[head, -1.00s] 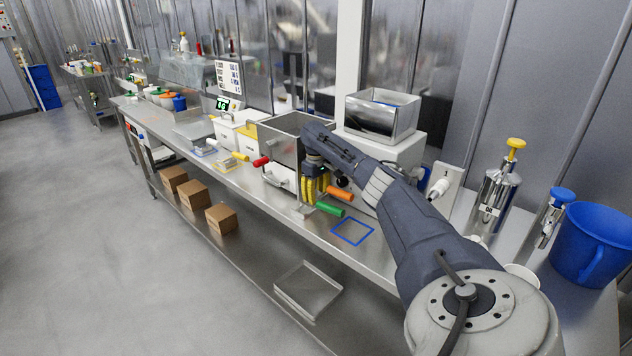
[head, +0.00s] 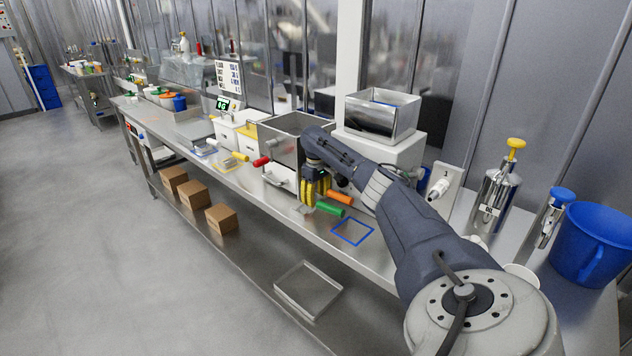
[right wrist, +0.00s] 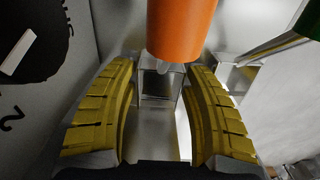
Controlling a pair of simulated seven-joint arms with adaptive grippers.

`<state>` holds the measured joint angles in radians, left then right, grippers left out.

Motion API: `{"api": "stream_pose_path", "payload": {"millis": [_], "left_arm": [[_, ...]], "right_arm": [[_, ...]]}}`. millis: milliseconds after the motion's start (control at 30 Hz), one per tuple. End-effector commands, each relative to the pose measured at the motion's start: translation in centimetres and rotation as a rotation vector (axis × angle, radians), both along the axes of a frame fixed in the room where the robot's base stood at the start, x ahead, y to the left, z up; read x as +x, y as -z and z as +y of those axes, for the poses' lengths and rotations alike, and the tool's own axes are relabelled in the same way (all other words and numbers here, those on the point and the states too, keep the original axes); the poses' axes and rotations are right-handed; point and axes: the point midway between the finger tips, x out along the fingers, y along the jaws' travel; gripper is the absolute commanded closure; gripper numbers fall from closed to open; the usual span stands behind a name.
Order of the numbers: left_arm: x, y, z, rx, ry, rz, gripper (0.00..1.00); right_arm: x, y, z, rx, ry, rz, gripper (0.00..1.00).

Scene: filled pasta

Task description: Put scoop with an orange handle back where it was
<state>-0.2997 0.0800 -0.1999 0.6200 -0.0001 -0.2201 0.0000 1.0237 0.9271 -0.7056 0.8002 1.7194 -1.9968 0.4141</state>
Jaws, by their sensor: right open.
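The scoop's orange handle (head: 340,194) sticks out on the bench just right of my right gripper (head: 315,189) in the head view. In the right wrist view the orange handle (right wrist: 180,25) is at the top centre. Its metal part (right wrist: 160,83) lies between the two yellow fingers of my right gripper (right wrist: 160,115), with gaps on both sides. The fingers are open. In the head view the rest of the scoop is hidden by the gripper. My left gripper is not in view.
A green handle (head: 330,208) lies close to the orange one, in front of it. A blue square outline (head: 352,231) on the bench is empty. A white machine (head: 385,150) stands behind.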

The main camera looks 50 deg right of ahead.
Motion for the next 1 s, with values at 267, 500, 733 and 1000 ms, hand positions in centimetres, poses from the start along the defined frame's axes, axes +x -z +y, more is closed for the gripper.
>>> {"api": "stream_pose_path", "payload": {"millis": [267, 500, 733, 1000], "left_arm": [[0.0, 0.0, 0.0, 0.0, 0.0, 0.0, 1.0], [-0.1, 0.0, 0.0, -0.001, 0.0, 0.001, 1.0], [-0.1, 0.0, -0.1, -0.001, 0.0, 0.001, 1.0], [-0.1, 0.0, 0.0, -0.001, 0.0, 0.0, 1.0]], "right_arm": [[0.1, -3.3, -0.1, -0.001, -0.001, -0.004, 0.5], [0.1, -7.6, 0.0, -0.001, -0.001, -0.004, 0.5], [0.1, -10.6, -0.1, -0.001, 0.0, -0.002, 0.5], [0.1, -12.1, 0.0, 0.0, 0.001, -0.001, 0.5]]}}
